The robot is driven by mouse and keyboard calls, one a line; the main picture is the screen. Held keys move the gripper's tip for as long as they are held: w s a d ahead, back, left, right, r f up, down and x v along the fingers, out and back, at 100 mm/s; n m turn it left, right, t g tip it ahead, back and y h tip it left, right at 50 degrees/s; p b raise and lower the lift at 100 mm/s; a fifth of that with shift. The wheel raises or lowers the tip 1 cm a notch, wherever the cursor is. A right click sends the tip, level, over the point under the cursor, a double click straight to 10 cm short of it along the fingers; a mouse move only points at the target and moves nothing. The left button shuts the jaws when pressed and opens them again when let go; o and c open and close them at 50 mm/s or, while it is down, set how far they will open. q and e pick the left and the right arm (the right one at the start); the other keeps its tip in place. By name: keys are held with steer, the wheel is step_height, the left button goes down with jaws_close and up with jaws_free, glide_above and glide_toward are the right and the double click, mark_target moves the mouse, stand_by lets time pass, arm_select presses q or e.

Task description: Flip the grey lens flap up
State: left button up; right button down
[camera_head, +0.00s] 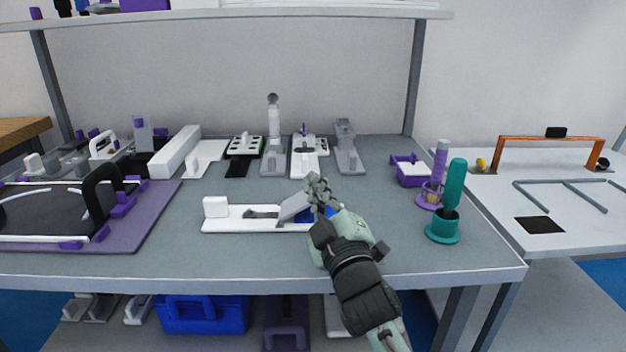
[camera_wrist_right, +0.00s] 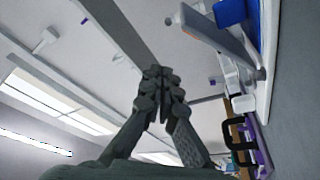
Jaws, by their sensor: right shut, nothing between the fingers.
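The white machine base (camera_head: 222,222) lies flat near the middle front of the table, with a white block at its left end. The grey lens flap (camera_head: 294,206) is on its right half, tilted up at a slant. A blue patch (camera_head: 328,213) shows just right of the flap, partly hidden by my gripper. My right gripper (camera_head: 318,184) is shut and empty, just above and right of the flap's raised end. The right wrist view shows its closed fingertips (camera_wrist_right: 163,84), with the grey flap (camera_wrist_right: 213,35) and blue part (camera_wrist_right: 238,13) at upper right. I cannot tell whether the fingers touch the flap. My left gripper is out of view.
A teal cup with a handle (camera_head: 453,200) and a purple holder (camera_head: 436,180) stand at the right. A purple board (camera_head: 150,215) lies at the left. Several white and grey devices line the back. The table around the base's front is clear.

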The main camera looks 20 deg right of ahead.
steer(key=v, duration=0.4)
steer(key=b+v, duration=0.1)
steer(key=v, duration=0.2)
steer(key=shift+a+f, duration=0.15)
steer(key=shift+f, duration=0.2)
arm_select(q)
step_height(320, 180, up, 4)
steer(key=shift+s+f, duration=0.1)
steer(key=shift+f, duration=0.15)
arm_select(e)
steer(key=shift+s, duration=0.35)
